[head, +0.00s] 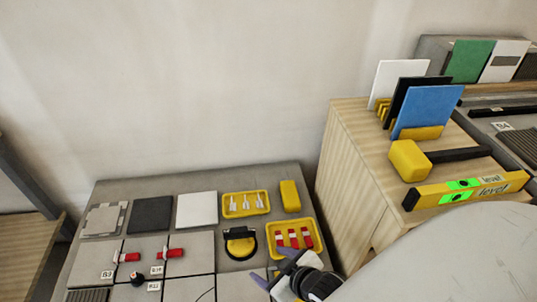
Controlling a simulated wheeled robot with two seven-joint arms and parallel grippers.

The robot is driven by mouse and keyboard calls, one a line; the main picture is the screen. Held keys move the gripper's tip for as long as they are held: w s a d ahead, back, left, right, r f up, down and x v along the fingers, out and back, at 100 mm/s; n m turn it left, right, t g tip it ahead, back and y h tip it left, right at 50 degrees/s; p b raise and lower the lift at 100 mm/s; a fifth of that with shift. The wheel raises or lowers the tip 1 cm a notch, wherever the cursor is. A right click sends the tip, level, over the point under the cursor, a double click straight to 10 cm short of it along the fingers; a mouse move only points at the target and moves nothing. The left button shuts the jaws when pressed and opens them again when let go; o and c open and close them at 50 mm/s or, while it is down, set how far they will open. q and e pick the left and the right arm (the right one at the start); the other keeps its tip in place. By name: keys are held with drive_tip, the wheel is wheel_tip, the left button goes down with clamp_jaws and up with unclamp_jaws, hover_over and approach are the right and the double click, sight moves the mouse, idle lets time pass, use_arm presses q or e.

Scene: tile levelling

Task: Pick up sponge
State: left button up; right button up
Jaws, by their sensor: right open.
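The sponge (290,195) looks like the yellow upright-lying block at the back right corner of the grey work table. It stands free, to the right of a yellow tray of white pieces. My right gripper (269,266) is low in the picture, in front of the sponge and apart from it. Its purple fingers are spread and nothing shows between them. It partly covers the front right part of the table. My left gripper is not in view.
A yellow tray (318,240) of red pieces lies between my right gripper and the sponge. A black and yellow round tool (240,243) is left of it. A wooden cabinet (345,185) rises on the right, bearing a mallet (410,160) and a level (466,190).

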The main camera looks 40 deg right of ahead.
drive_tip(key=w+d+r+m+h+b, duration=0.1)
drive_tip(key=w+d+h+b, duration=0.15)
drive_tip(key=w+d, duration=0.5)
drive_tip(key=w+d+r+m+h+b, duration=0.1)
drive_tip(key=w+d+h, duration=0.25)
drive_tip(key=d, duration=0.75)
drive_tip(key=m+g+y+b, duration=0.4)
drive_tip(key=m+g+b, duration=0.1)
drive_tip(key=m, duration=0.1)
approach(290, 193)
drive_tip(key=shift+w+f, duration=0.15)
drive_tip(key=shift+f, duration=0.1)
drive_tip(key=b+x, duration=0.2)
drive_tip(key=x, duration=0.2)
drive_tip(key=shift+f, duration=0.2)
drive_tip(key=shift+w+d+f+b, duration=0.1)
drive_tip(key=shift+w+f+b, duration=0.1)
drive_tip(key=shift+f+b, duration=0.3)
drive_tip(key=b+x, duration=0.2)
drive_tip(key=x, duration=0.2)
drive_tip(key=shift+d+r, duration=0.1)
drive_tip(key=shift+w+d+f+b, duration=0.1)
drive_tip(key=shift+w+f+b, duration=0.05)
drive_tip(key=shift+f+b, duration=0.2)
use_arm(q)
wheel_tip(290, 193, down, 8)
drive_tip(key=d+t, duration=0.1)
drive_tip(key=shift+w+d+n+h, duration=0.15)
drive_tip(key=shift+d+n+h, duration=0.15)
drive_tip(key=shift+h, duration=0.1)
